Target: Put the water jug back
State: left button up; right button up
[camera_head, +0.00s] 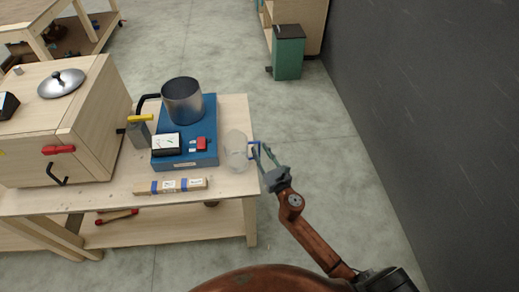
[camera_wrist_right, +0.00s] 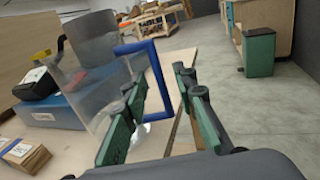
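The water jug (camera_head: 235,150) is clear with a blue handle and stands upright at the right end of the wooden table, beside the blue base unit. Its handle (camera_head: 253,150) points right, towards my right gripper (camera_head: 265,158). In the right wrist view the jug (camera_wrist_right: 88,88) is at the left, and its blue handle (camera_wrist_right: 158,80) shows between the fingers of my right gripper (camera_wrist_right: 162,88). The fingers are apart, with a gap beside the handle; I cannot tell whether one touches it. My left gripper is not in view.
A blue unit (camera_head: 209,130) carrying a metal pot (camera_head: 182,100) stands left of the jug. A wooden block with blue bands (camera_head: 170,186) lies near the table's front edge. A wooden box (camera_head: 90,110) is further left. A green bin (camera_head: 288,58) stands behind. Floor right of the table is clear.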

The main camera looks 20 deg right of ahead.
jog(key=s, duration=1.1)
jog(key=s+d+f+m+g+h, duration=0.1)
jog(key=d+f+m+g, duration=0.2)
jog(key=f, duration=0.8)
jog(key=s+d+f+m+g, duration=0.15)
jog(key=f+m, duration=0.35)
jog(key=f, duration=0.6)
jog(key=s+d+f+m+g, duration=0.2)
jog(key=s+f+m, duration=0.35)
jog(key=f, duration=0.55)
jog(key=s+d+f+m+g, duration=0.2)
jog(key=s+f+m+g, duration=0.15)
jog(key=s+f, duration=0.45)
jog(key=s+f+m+g, duration=0.4)
jog(key=s+f+m, duration=0.5)
jog(key=s+f, duration=0.75)
jog(key=s+f+m+g, duration=0.1)
jog(key=s+f+m, duration=0.2)
jog(key=s, duration=0.7)
jog(key=s+a+f+m+g, duration=0.1)
jog(key=s+f+m, duration=0.3)
jog(key=s, duration=0.7)
jog(key=shift+s+a+f+m+g, duration=0.2)
jog(key=shift+a+f+m+g, duration=0.05)
jog(key=shift+m+g, duration=0.6)
